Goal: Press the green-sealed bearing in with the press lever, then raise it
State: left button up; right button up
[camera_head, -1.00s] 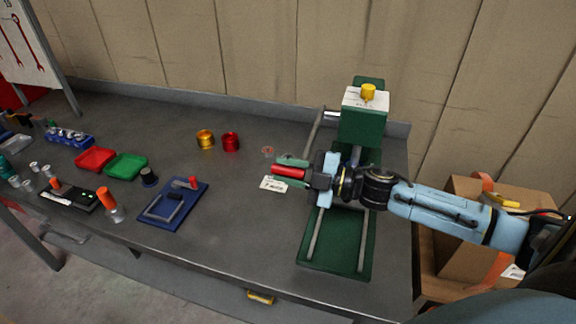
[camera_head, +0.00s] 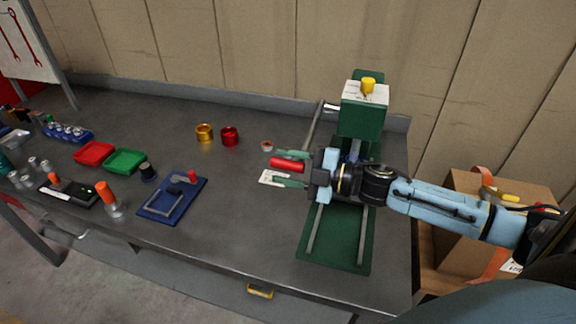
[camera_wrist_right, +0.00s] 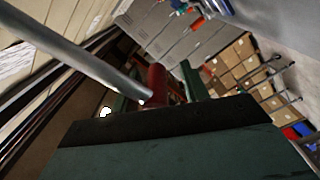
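The green press (camera_head: 362,122) stands at the right end of the bench. Its silver lever rod (camera_head: 314,132) slopes down from the head's left side to a red handle (camera_head: 287,164). My right gripper (camera_head: 288,169) is around the red handle, one finger on each side. A gap shows at the lower finger, so it looks open. In the right wrist view the handle (camera_wrist_right: 156,86) and rod (camera_wrist_right: 75,52) lie between the green fingers. My gripper and wrist cover the middle of the press. No green-sealed bearing can be made out. My left gripper is out of view.
A small reddish ring (camera_head: 267,146) and a white label (camera_head: 275,177) lie left of the press. Gold (camera_head: 204,133) and red (camera_head: 229,136) cups stand behind. A blue tray (camera_head: 160,212), red and green bins and small bottles fill the left. Front bench middle is clear.

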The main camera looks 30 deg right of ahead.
jog(key=shift+d+f, duration=0.1)
jog(key=shift+f, duration=0.05)
jog(key=shift+s+d, duration=0.35)
jog(key=shift+s, duration=0.1)
jog(key=v, duration=1.2)
notch_tip(320, 180, up, 5)
jog(key=w+d+m+t+h+p, duration=0.1)
jog(key=w+m+t+h, duration=0.1)
jog(key=m+t+h, duration=0.15)
jog(key=s+a+m+g+h, duration=0.2)
jog(key=s+a+g, duration=0.1)
jog(key=a+g, duration=0.15)
jog(key=shift+r+p+x, duration=0.1)
jog(key=shift+p+x, duration=0.2)
jog(key=shift+x, duration=3)
jog(key=shift+r+p+x, duration=0.15)
jog(key=shift+p+x, duration=0.1)
jog(key=shift+x, duration=3.05)
jog(key=shift+a, duration=0.1)
